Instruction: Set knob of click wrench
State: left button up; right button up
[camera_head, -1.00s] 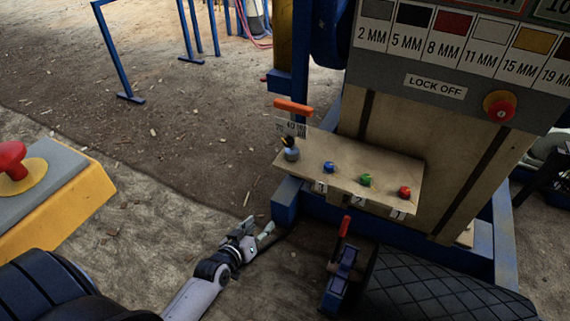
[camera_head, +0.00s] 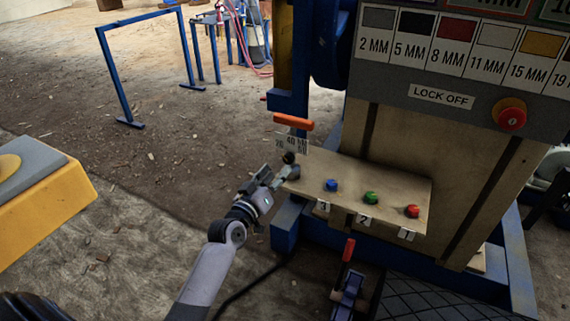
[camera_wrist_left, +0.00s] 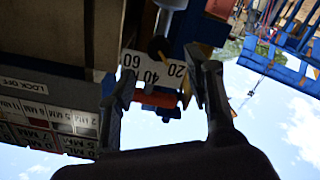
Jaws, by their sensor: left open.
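The wrench knob (camera_head: 289,158) is a small dark ball at the left end of the beige panel shelf. A white scale plate (camera_head: 292,142) with numbers and an orange bar (camera_head: 294,121) stands behind it. My left gripper (camera_head: 277,174) is open, with its fingertips close by the knob and partly covering its base. The left wrist view shows the open fingers (camera_wrist_left: 160,72) on either side of the scale plate (camera_wrist_left: 150,70), with the dark knob (camera_wrist_left: 158,47) just past them. Whether a finger touches the knob I cannot tell.
Blue (camera_head: 331,185), green (camera_head: 370,198) and red (camera_head: 412,211) buttons sit on the shelf right of the knob. A red-handled lever (camera_head: 347,252) stands below. A yellow box (camera_head: 40,210) is at the left. The dirt ground between is open.

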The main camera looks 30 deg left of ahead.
aim_at(287, 159)
pick_arm(q)
jog(key=w, duration=0.5)
jog(key=shift+b, duration=0.4)
jog(key=shift+w, duration=0.7)
pick_arm(e)
jog(key=shift+v, duration=2.25)
jog(key=shift+w, duration=0.1)
pick_arm(q)
grip_shut()
pick_arm(e)
jog(key=shift+r, duration=0.1)
